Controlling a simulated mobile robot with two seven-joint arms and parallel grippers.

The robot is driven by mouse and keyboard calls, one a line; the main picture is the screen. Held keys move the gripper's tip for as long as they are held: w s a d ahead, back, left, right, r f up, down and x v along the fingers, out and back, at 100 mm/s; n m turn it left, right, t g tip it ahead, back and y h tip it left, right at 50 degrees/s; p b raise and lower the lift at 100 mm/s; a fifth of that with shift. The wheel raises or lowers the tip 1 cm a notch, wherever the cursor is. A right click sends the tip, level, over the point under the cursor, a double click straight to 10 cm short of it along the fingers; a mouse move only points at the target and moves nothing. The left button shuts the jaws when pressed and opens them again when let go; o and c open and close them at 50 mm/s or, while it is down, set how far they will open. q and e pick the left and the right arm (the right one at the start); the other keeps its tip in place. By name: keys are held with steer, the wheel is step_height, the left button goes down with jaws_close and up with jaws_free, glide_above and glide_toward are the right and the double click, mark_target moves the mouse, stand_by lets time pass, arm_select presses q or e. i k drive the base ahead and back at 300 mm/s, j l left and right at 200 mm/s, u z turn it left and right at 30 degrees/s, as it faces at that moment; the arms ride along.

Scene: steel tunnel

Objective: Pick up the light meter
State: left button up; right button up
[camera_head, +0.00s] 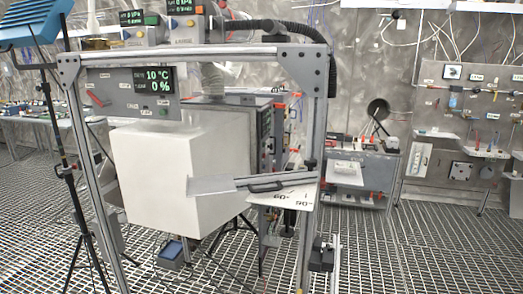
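I cannot identify the light meter with certainty in the head view. A small blue and dark box (170,253) sits low, below the white cube, but it is too small to tell what it is. A control panel (130,92) with a green readout of 10 °C and 0 % hangs on the metal frame. Neither of my grippers is in view.
A metal frame (88,165) stands in front of me around a large white cube (165,170). An angle-marked plate (290,196) juts out at its right. A blue lamp (35,20) on a tripod stands left. The grated floor (425,250) at right is clear.

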mark_target(345, 168)
steer(key=z, duration=0.4)
steer(key=i+l+z, duration=0.15)
steer(key=z, duration=0.2)
steer(key=i+l+z, duration=0.1)
steer(key=z, duration=0.3)
steer(key=i+z, duration=0.35)
steer(key=i, duration=3.25)
steer(key=i+l+u, duration=0.1)
steer(key=i+u, duration=0.4)
steer(key=i+l+u, duration=0.25)
steer(key=u, duration=0.25)
steer(key=i+u, duration=0.1)
steer(key=u, duration=1.7)
